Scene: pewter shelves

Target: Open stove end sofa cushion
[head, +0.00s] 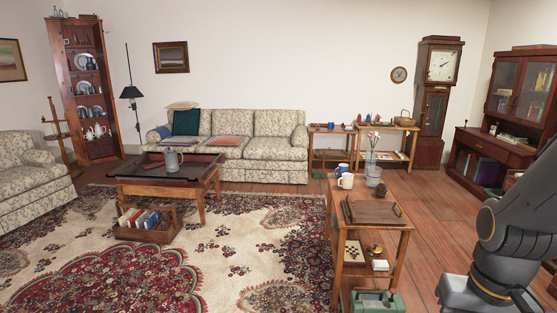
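A floral sofa (262,172) stands against the back wall. Its seat cushions lie flat in a row, the right one (275,148) bare. A reddish flat item (225,141) lies on the middle seat, and another flat item (186,140) lies on the left seat. A teal pillow (186,122) and a cream pillow (182,106) rest at the sofa's left end. A second floral sofa (30,178) is cut off at the left edge. No stove shows, so I cannot tell which end is meant. My arm is at the lower right; my gripper is not in view.
A dark tray-top table (200,190) stands before the back sofa, with a book crate (147,233) by its legs. A wooden side table (392,221) stands right of centre, a green box (378,302) at its foot. Patterned rug (250,236) lies open between them.

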